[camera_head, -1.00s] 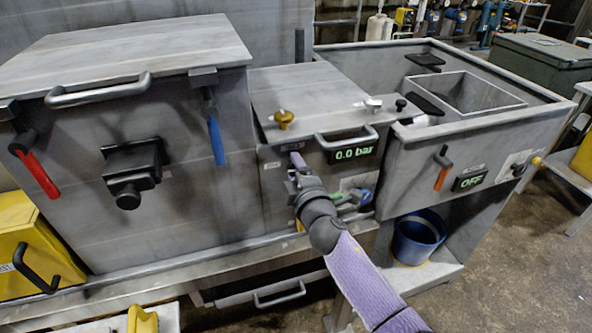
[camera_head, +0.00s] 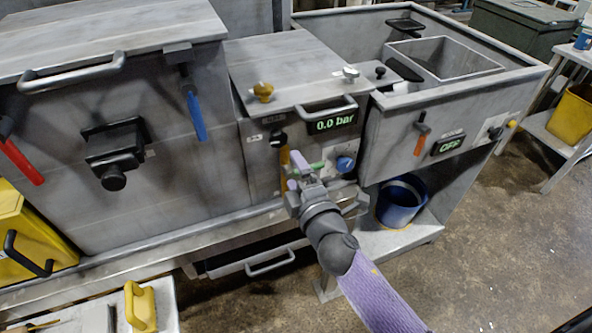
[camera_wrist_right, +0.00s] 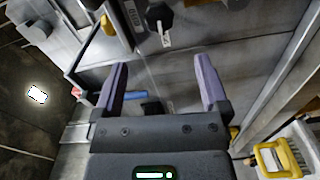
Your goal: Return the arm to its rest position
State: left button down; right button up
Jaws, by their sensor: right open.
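My right gripper (camera_head: 300,172) is in front of the middle unit, below its 0.0 bar display (camera_head: 335,121). The right arm, with a purple sleeve, comes in from the bottom. In the right wrist view my right gripper (camera_wrist_right: 165,88) has its two purple fingers wide apart with nothing between them. My left gripper is not in view.
A blue bucket (camera_head: 401,201) stands on a low shelf right of my arm. A drawer handle (camera_head: 270,263) sticks out below the unit. A yellow-handled tool (camera_head: 141,306) lies at the lower left. Open floor (camera_head: 480,260) is at the right.

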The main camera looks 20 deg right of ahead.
jog(key=shift+s, duration=0.1)
dwell(0.3)
jog(key=s+d+f+m+g+b, duration=0.1)
jog(key=s+f+m+g, duration=0.55)
jog(key=f, duration=0.85)
jog(key=s+d+f+m+g, duration=0.15)
jog(key=s+f+g, duration=0.25)
jog(key=s+f, duration=0.8)
jog(key=s+f+m+g, duration=0.3)
jog(key=s+f, duration=0.3)
jog(key=s, duration=0.5)
jog(key=s+f+m+g, duration=0.3)
jog(key=s+f, duration=0.3)
jog(key=s, duration=0.5)
jog(key=shift+d+f+m+g+h, duration=0.3)
jog(key=shift+g+h, duration=0.1)
jog(key=shift+g, duration=0.05)
jog(key=shift+s, duration=0.2)
